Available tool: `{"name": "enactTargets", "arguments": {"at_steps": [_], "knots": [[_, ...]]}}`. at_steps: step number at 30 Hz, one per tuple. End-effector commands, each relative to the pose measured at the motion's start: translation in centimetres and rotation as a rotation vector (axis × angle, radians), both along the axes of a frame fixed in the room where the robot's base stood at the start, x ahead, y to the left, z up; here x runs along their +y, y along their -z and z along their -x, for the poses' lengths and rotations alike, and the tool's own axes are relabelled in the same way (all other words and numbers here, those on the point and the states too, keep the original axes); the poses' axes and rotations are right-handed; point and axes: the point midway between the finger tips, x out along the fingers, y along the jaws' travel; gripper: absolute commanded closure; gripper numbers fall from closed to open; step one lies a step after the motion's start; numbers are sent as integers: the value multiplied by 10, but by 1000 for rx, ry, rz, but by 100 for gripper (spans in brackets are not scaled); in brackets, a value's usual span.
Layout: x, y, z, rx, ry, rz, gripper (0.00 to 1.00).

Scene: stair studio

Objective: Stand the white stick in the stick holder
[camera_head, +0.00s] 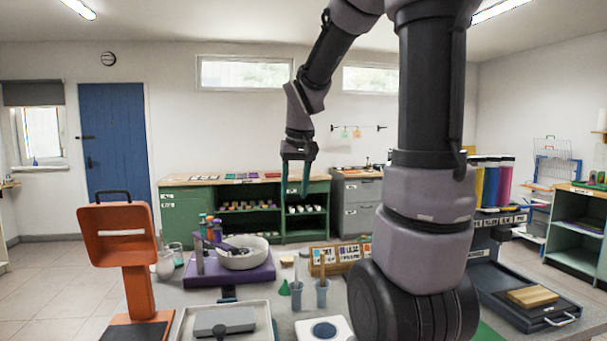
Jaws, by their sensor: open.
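My gripper (297,188) hangs from my arm high above the table, pointing down. It is open, with nothing seen between its fingers. Two small blue-grey cups, one on the left (296,295) and one on the right (322,296), stand side by side on the table below it. A thin upright stick (322,269) shows above the right cup, and another thin upright thing shows at the left cup. I cannot tell whether either is the white stick, or which cup, if any, is the stick holder.
A purple stand (230,275) with a grey bowl (243,257) is left of the cups. An orange stand (120,240), a shallow tray (262,315), a small green cone (284,288) and a labelled wooden box (340,263) are around. My thick arm column blocks the right middle.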

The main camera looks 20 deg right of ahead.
Motion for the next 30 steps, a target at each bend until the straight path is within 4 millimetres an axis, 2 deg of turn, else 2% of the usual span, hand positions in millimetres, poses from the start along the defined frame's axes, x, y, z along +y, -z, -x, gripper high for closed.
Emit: {"name": "enactTargets", "arguments": {"at_steps": [1, 6, 12, 15, 21, 30], "knots": [[5, -14, 17, -39, 17, -13, 51], [21, -45, 71, -148, 78, -88, 51], [35, -63, 125, -256, 131, -197, 51], [39, -66, 143, -288, 145, -239, 51], [42, -67, 156, -312, 157, -275, 51], [42, -67, 156, -312, 157, -275, 51]]}}
